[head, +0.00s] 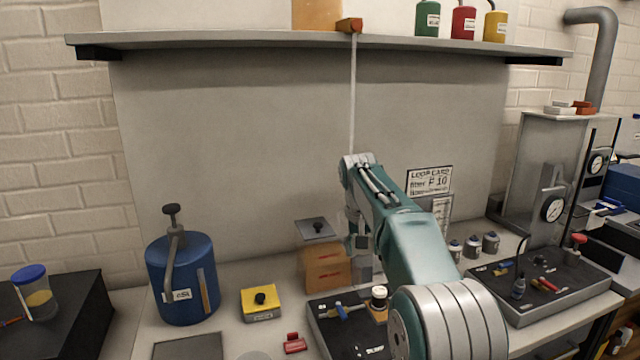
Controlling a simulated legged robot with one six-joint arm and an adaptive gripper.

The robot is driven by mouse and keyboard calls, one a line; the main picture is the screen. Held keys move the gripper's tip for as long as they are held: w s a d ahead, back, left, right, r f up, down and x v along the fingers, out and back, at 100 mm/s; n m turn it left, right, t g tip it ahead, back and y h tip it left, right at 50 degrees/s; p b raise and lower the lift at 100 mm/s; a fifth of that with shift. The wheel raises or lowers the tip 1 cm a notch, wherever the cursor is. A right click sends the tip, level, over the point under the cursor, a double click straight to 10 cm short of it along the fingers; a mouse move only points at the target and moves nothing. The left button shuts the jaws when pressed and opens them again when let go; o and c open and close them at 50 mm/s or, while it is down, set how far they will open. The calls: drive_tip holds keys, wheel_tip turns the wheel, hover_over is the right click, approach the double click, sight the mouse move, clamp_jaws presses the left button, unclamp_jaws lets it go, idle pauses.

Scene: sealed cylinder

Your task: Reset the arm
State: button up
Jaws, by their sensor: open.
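My teal arm reaches up from the lower right, its wrist at mid-picture in front of the grey back panel. My gripper (360,242) hangs below the wrist, small and partly lost against what is behind it. It is open, and I see nothing held in it. It appears in front of or beside a wooden box (326,268); whether they touch I cannot tell. A blue cylinder (180,285) with a black knob on top stands upright at the left, well apart from the gripper.
A yellow box (260,302) and a red piece (294,343) lie on the bench. A dark tray (330,335) of small parts lies below the gripper, partly behind my arm. Another tray (560,300) lies right. A shelf (230,39) with bottles runs overhead; a thin rod (353,100) hangs from it.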

drive_tip(key=s+d+r+t, duration=0.1)
drive_tip(key=s+d+r, duration=0.15)
drive_tip(key=s, duration=0.65)
drive_tip(key=s+d+r+t, duration=0.15)
drive_tip(key=s+r, duration=0.25)
drive_tip(key=s, duration=0.6)
drive_tip(key=s+d+f, duration=0.1)
drive_tip(key=s+f, duration=0.4)
drive_tip(key=s, duration=0.5)
drive_tip(key=s+f+t+y, duration=0.1)
drive_tip(key=s+f, duration=0.4)
drive_tip(key=s, duration=0.5)
drive_tip(key=shift+s+d+n, duration=0.15)
drive_tip(key=shift+d+n, duration=0.15)
drive_tip(key=shift+d, duration=0.05)
